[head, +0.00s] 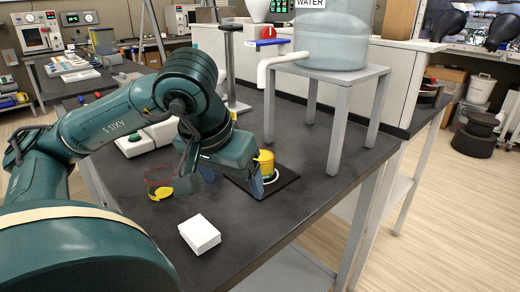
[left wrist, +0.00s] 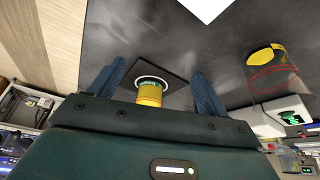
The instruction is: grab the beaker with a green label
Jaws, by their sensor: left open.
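A yellow object (head: 265,161), apparently a small cylinder, stands on a dark square pad (head: 286,178) on the black bench. A white ring (head: 271,177) shows around its base. In the left wrist view the yellow object (left wrist: 150,94) has a green part by the ring; I cannot tell if this is a label. My left gripper (head: 232,180) is open, with its fingers on either side of the object in the left wrist view (left wrist: 160,72); contact is not clear. A clear vessel with red lines and yellow contents (head: 160,186) stands left of the gripper. My right gripper is not in view.
A white block (head: 200,233) lies near the bench's front edge. A grey stand (head: 341,110) carries a large water container (head: 333,35) at the back right. A white device with a green part (head: 133,142) sits behind the clear vessel.

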